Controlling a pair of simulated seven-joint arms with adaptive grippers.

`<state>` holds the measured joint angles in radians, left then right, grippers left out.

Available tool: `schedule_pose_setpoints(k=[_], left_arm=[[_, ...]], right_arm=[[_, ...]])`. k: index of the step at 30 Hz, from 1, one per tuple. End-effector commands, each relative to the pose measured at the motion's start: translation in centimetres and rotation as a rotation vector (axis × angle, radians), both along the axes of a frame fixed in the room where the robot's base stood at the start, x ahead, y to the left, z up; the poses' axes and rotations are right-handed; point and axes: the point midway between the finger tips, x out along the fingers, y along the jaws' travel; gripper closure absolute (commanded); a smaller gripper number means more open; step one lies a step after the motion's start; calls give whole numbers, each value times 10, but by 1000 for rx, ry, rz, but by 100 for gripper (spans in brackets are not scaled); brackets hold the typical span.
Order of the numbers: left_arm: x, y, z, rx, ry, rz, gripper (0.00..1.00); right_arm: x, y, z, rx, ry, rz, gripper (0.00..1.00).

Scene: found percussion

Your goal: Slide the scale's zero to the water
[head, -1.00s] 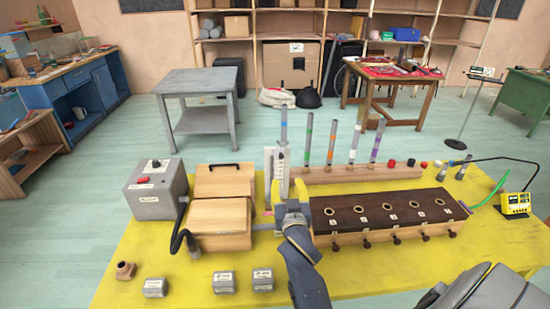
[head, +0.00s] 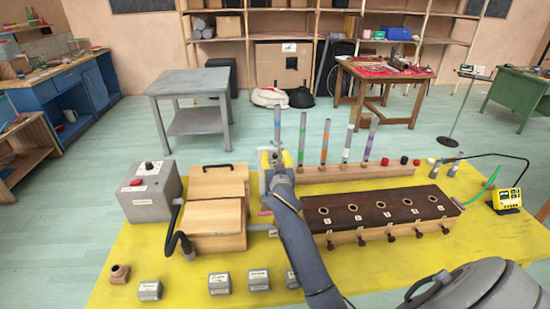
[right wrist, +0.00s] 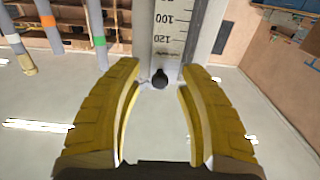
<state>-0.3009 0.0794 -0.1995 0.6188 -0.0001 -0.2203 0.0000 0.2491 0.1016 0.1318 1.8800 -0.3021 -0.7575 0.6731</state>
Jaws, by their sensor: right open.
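The white scale (right wrist: 172,35) stands upright in front of my right gripper in the right wrist view, with the marks 100 and 120 readable near its lower end. A small black knob (right wrist: 160,79) sits below those marks. My right gripper (head: 275,157) is open, its yellow fingers on either side of the knob with gaps visible in the right wrist view. In the head view the gripper and arm hide most of the scale. The scale's zero and the water level cannot be made out. My left gripper is not in view.
Tubes with coloured bands (head: 325,140) stand behind a dark-topped block with several holes (head: 385,206). A grey box (head: 150,192) and wooden boxes (head: 216,215) are at left. Several small labelled blocks (head: 220,283) lie along the front of the yellow table (head: 185,262).

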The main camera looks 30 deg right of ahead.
Motion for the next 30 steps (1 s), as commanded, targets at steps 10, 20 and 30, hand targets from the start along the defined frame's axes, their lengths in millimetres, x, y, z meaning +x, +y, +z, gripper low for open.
schedule_pose_setpoints(k=[10,20,30], left_arm=[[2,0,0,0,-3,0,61],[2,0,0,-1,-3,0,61],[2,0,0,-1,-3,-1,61]], right_arm=[[7,-3,0,0,-1,0,61],[7,-3,0,0,-1,0,79],[7,-3,0,0,-1,0,100]])
